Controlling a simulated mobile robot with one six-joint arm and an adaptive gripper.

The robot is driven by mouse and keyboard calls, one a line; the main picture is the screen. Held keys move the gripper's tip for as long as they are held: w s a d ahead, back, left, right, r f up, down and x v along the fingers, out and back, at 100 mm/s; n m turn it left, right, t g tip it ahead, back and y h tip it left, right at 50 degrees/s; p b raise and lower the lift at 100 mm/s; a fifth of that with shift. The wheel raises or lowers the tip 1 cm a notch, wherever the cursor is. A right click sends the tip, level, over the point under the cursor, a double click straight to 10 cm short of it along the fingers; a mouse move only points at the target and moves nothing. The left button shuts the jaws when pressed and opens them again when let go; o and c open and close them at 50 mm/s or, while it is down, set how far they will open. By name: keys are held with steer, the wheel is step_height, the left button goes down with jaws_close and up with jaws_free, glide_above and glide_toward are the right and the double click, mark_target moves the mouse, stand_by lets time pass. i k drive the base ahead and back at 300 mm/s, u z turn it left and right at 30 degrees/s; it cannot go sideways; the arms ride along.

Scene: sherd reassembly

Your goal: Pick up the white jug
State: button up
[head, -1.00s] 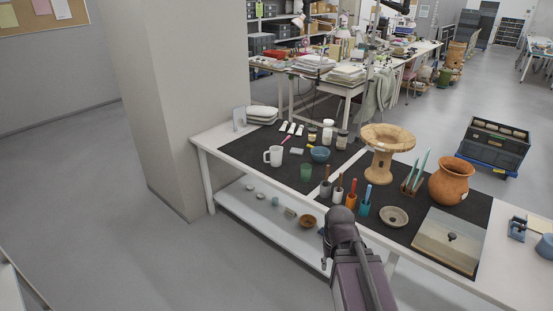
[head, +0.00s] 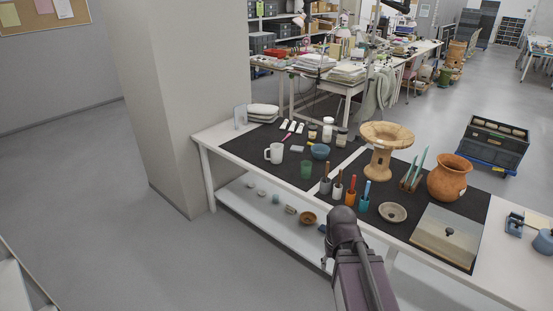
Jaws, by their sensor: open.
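The white jug (head: 274,154) stands upright on the left black mat (head: 250,158) of the white worktable, near the mat's front edge. It is small in the head view, with its handle on the left. My arm rises from the bottom of the view in front of the table, and its dark rounded joint shows near the table's front edge. The jaws of my gripper do not show. The jug is well to the left of the visible arm, and nothing touches it.
A green cup (head: 306,169) and a blue bowl (head: 320,152) stand right of the jug. Several tool pots line the front edge. A grey pillar (head: 190,110) adjoins the table's left end.

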mark_target(276, 150)
steer(key=z, duration=0.05)
steer(key=k, duration=1.6)
steer(key=u, duration=0.9)
steer(key=i, duration=2.25)
steer(key=u, duration=0.05)
